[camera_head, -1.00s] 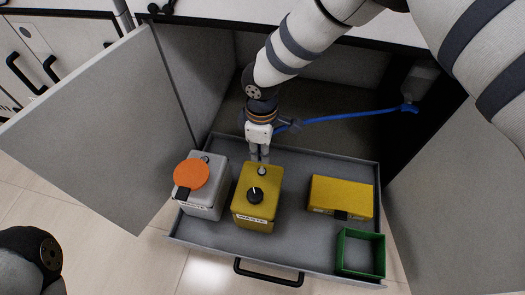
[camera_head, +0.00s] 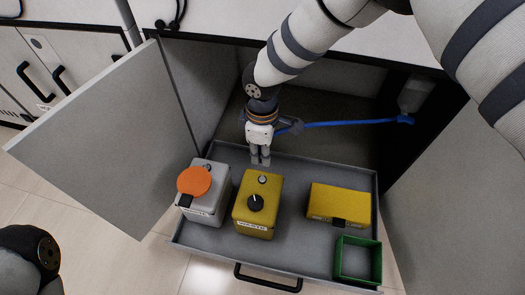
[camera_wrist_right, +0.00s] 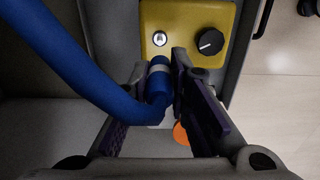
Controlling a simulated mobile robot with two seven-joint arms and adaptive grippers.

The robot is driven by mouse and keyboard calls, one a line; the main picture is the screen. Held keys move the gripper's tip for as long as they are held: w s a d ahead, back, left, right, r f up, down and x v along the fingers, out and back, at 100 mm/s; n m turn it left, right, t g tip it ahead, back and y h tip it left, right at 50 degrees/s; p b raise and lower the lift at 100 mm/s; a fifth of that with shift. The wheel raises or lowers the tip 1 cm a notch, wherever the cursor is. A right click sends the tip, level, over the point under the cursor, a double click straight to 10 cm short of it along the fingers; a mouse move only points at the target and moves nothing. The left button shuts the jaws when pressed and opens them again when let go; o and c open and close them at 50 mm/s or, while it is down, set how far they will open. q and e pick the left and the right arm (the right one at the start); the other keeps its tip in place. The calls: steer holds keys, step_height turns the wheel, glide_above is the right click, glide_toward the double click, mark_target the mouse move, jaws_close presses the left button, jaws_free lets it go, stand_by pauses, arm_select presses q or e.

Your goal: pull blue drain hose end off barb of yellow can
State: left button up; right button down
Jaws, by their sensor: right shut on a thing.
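The yellow can (camera_head: 269,190) stands upright in the drawer, with a black cap and a small metal barb on top. In the right wrist view the yellow can (camera_wrist_right: 190,15) shows its barb (camera_wrist_right: 160,39) bare. My right gripper (camera_head: 260,160) is shut on the blue hose end (camera_wrist_right: 159,85), behind the can's barb and apart from it. In the right wrist view the blue drain hose (camera_wrist_right: 75,60) curves away to the upper left. In the head view the hose (camera_head: 345,123) runs right to a grey fitting. My left gripper is out of view.
The drawer (camera_head: 210,238) also holds a grey can (camera_head: 203,214) with an orange disc, a yellow box (camera_head: 340,202) and an open green tray (camera_head: 342,262). An open cabinet door (camera_head: 95,135) stands at the left. Dark cabinet space lies behind the drawer.

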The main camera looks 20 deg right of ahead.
steer(key=shift+r+p, duration=0.6)
steer(key=shift+r, duration=0.6)
steer(key=shift+r+p, duration=1.1)
steer(key=shift+r, duration=0.5)
steer(key=shift+f, duration=0.1)
